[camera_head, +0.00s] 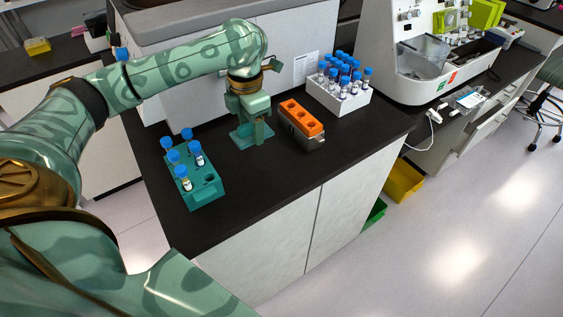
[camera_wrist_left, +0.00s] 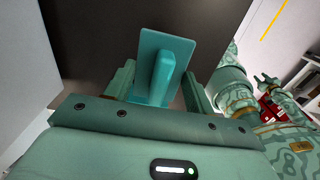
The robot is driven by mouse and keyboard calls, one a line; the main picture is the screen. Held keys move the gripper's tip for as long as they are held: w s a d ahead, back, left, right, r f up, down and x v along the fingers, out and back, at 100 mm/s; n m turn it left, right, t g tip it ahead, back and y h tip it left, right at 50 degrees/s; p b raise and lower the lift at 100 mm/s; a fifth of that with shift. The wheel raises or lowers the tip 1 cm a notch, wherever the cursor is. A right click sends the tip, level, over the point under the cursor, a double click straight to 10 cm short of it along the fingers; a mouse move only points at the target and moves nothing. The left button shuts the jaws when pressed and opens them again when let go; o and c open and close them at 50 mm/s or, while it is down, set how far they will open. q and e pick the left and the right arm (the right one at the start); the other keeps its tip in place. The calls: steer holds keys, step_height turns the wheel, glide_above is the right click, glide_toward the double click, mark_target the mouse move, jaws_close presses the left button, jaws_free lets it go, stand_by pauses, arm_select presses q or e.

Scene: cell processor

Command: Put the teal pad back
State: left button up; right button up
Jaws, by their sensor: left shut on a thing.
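The teal pad (camera_head: 241,138) is a flat plate with an upright grip on top, over the black counter in the head view. My left gripper (camera_head: 256,117) points down and is shut on the pad's grip. In the left wrist view the pad (camera_wrist_left: 150,52) shows between the two fingers of the left gripper (camera_wrist_left: 156,88), its plate against the dark counter. I cannot tell whether the plate touches the counter or hangs just above it.
A teal rack (camera_head: 207,188) with blue-capped tubes stands left of the pad. An orange block in a grey holder (camera_head: 302,122) is close on its right. A white rack (camera_head: 341,102) of blue-capped tubes is farther right. The counter in front of the pad is clear.

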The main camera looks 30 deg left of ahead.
arm_select(q)
steer(key=b, duration=0.3)
glide_above(281, 169)
step_height(281, 169, down, 7)
steer(key=shift+a+r, duration=0.1)
steer(key=shift+r, duration=0.05)
step_height(281, 169, down, 4)
steer(key=shift+r+b, duration=0.15)
steer(key=shift+b, duration=0.75)
steer(key=shift+r, duration=0.2)
steer(key=shift+f, duration=0.1)
steer(key=o, duration=1)
step_height(281, 169, up, 12)
steer(key=p, duration=0.6)
